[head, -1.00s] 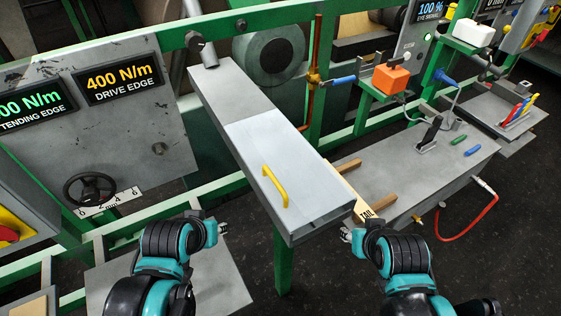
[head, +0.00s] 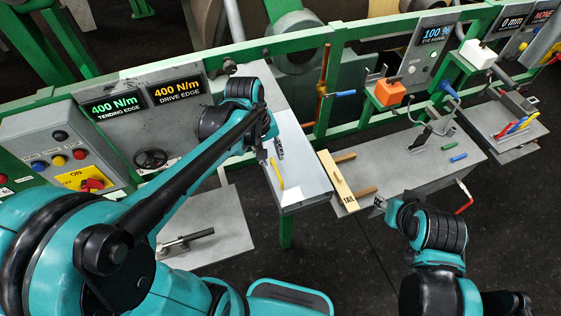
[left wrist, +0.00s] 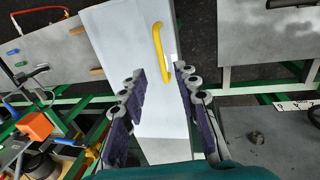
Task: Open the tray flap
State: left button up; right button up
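The long grey tray (head: 312,172) carries a pale flap with a yellow handle (head: 276,174) on top. The flap looks closed. In the left wrist view the flap (left wrist: 115,35) fills the middle, with the handle (left wrist: 160,50) beyond the fingertips. My left gripper (head: 270,150) is above the flap, just behind the handle in the head view. In the left wrist view it (left wrist: 160,82) is open with nothing between its fingers. My right gripper (head: 379,204) is low at the right, beside a labelled wooden board; its opening is too small to judge.
The wooden board (head: 337,180) and two wooden bars lie right of the tray on a grey bench (head: 405,165). An orange block (head: 390,92) stands behind. Green rails run behind the tray. A lower grey table (head: 215,225) with a clamp-like tool is at left.

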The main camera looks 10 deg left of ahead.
aim_at(277, 171)
pick_arm(q)
jog(key=f, duration=0.2)
jog(key=f+b, duration=0.1)
jog(key=f, duration=0.2)
jog(key=w+d+f, duration=0.1)
jog(key=f, duration=0.1)
jog(key=shift+f, duration=0.2)
jog(key=shift+s, duration=0.1)
jog(key=shift+c, duration=0.4)
grip_shut()
